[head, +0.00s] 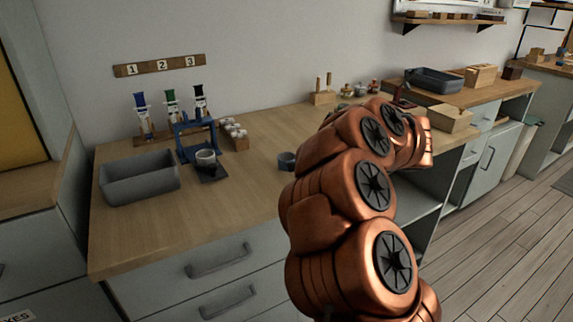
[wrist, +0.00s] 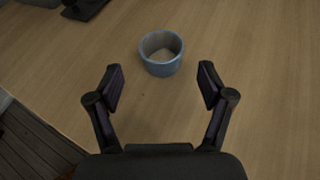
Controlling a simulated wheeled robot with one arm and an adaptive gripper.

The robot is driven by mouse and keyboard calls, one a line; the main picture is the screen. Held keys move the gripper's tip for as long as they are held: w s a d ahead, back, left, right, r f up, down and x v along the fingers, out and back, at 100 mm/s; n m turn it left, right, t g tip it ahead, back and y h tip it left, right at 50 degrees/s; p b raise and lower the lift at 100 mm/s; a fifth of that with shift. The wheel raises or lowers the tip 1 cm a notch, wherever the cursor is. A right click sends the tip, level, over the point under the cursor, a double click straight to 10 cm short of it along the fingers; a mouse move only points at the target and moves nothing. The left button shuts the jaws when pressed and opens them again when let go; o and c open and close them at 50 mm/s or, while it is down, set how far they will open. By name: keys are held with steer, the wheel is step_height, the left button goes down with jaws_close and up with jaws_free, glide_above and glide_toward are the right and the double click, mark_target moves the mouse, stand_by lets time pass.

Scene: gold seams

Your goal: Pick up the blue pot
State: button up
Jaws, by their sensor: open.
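The blue pot (wrist: 161,66) is a small, round, open-topped pot standing upright on the wooden worktop. In the wrist view it lies just beyond my fingertips, near the middle line between them. My gripper (wrist: 160,88) is open and empty, its two dark fingers spread wider than the pot and apart from it. In the head view the pot (head: 287,161) shows beside my copper arm, which hides part of the worktop and all of my gripper.
A grey bin (head: 139,180), a blue stand (head: 196,137) with a cup (head: 206,157) under it, and a rack of small cups (head: 235,134) stand left of the pot. Small jars (head: 360,89) stand at the back. The worktop's front left is clear.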

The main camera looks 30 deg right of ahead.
steer(key=shift+x, duration=2.5)
steer(key=c, duration=0.9)
